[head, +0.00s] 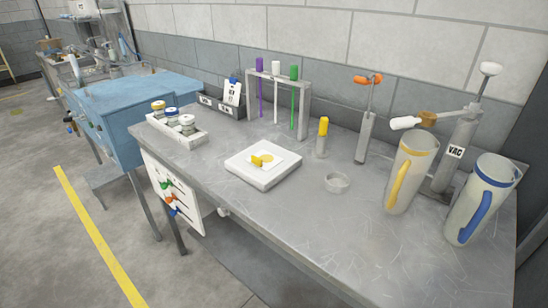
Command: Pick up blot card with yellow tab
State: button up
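A white card with a yellow tab (257,160) and a pale yellow round spot lies on a square white block (249,174). The block rests on the grey bench top, left of its middle. Other cards with a blue clip or tab (232,92) stand upright in a dark holder at the back. My gripper is not in view.
The grey bench (290,210) has clear room in front. Around the block stand a tray of several jars (178,127), a rack with coloured sticks (278,92), a yellow-capped vial (322,138), a clear dish (337,183), a pump (366,125) and two jugs (411,172).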

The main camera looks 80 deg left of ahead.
aim_at(264, 160)
jog(key=u, duration=2)
jog(key=j, duration=0.2)
jog(key=i, duration=0.05)
